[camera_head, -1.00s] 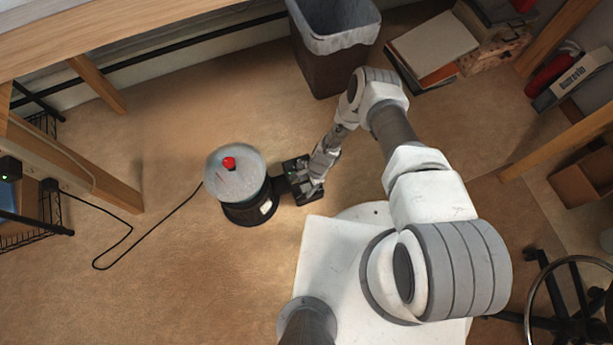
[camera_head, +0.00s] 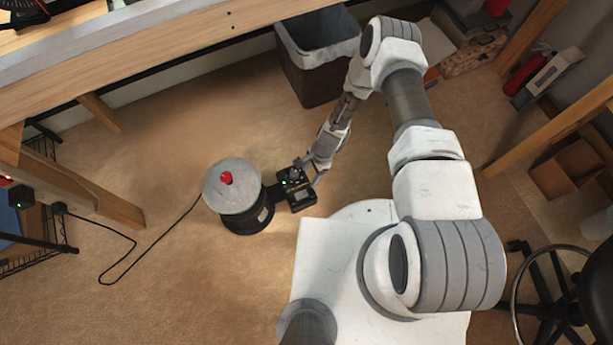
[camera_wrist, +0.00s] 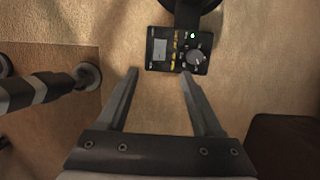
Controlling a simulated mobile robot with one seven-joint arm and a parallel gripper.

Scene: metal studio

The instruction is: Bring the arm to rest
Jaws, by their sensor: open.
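My gripper (camera_wrist: 158,73) is open with nothing between its fingers. In the wrist view a black control box (camera_wrist: 179,51) with a small screen, a knob and a green light lies just beyond the fingertips. In the head view my white and grey arm reaches forward and bends down, so that its end is just right of the same control box (camera_head: 293,189). I cannot tell whether the gripper touches the box. The box is joined to a round black machine (camera_head: 246,219) with a pale round top and a red knob (camera_head: 226,178).
A grey-lined waste bin (camera_head: 313,75) stands behind my forearm. A wooden bench (camera_head: 160,52) runs along the back left. A black cable (camera_head: 152,248) lies on the floor at left. A wheeled chair (camera_head: 552,285) is at right. Open floor lies in front of the bench.

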